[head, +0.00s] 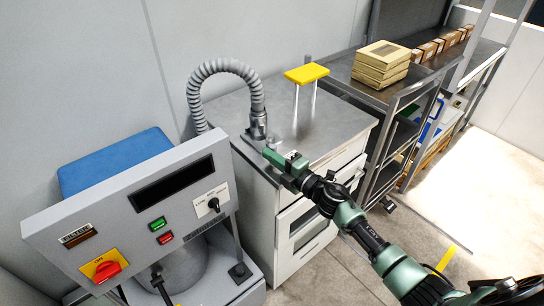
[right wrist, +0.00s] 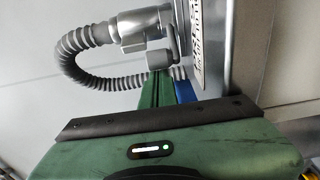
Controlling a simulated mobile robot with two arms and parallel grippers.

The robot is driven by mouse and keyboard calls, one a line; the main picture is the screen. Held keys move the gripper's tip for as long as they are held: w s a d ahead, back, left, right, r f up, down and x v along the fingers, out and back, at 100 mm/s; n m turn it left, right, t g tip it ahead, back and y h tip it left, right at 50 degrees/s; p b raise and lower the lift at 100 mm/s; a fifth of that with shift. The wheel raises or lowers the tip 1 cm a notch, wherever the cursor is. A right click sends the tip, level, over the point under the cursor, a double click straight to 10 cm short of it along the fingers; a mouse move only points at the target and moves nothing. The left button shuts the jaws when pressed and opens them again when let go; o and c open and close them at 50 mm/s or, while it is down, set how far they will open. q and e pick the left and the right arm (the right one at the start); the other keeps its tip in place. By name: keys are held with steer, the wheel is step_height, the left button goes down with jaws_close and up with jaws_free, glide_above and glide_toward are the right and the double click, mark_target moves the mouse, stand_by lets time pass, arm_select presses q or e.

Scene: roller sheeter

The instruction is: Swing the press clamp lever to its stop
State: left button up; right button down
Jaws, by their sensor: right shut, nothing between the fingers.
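My right gripper (head: 272,153) is shut and empty beside the grey metal fitting (head: 258,127) at the foot of the ribbed hose, by the cabinet's front left corner. In the right wrist view its green fingers (right wrist: 158,90) point up at a short grey cylinder (right wrist: 160,59) on the metal fitting (right wrist: 143,28). The tips are very close to it; contact cannot be told. A dark handle (head: 158,277) stands at the front of the control machine. I cannot tell which part is the press clamp lever. My left gripper is not in view.
The grey control panel (head: 125,205) with a red switch (head: 107,270) stands at left. The ribbed hose (head: 222,66) arches behind it. A yellow-topped stand (head: 306,74) is on the cabinet (head: 335,133). A metal cart (head: 401,97) carries boxes. Open floor lies at right.

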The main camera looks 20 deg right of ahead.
steer(key=shift+d, duration=0.1)
steer(key=shift+s+d+n+g+y+b, duration=0.1)
steer(key=shift+d+n+g+y+b, duration=0.15)
steer(key=shift+n+y+b, duration=0.2)
steer(key=shift+d+y+b, duration=0.15)
steer(key=shift+y+b, duration=0.15)
steer(key=shift+y, duration=0.05)
steer(key=d+n+g+y+b, duration=0.2)
steer(key=b, duration=0.1)
steer(key=shift+s+f+y, duration=0.1)
steer(key=shift+f+y, duration=0.1)
steer(key=shift+y, duration=0.1)
steer(key=d+b, duration=0.2)
steer(key=shift+w+d+r, duration=0.1)
steer(key=shift+w+d, duration=0.1)
steer(key=shift+d, duration=0.15)
steer(key=shift+w+d+b, duration=0.25)
steer(key=shift+d+b, duration=0.2)
steer(key=shift+d, duration=0.05)
steer(key=shift+w+d+b, duration=0.2)
steer(key=shift+d+b, duration=0.25)
steer(key=shift+w+d+r+b, duration=0.15)
steer(key=shift+d+r+b, duration=0.05)
steer(key=shift+d+b, duration=0.1)
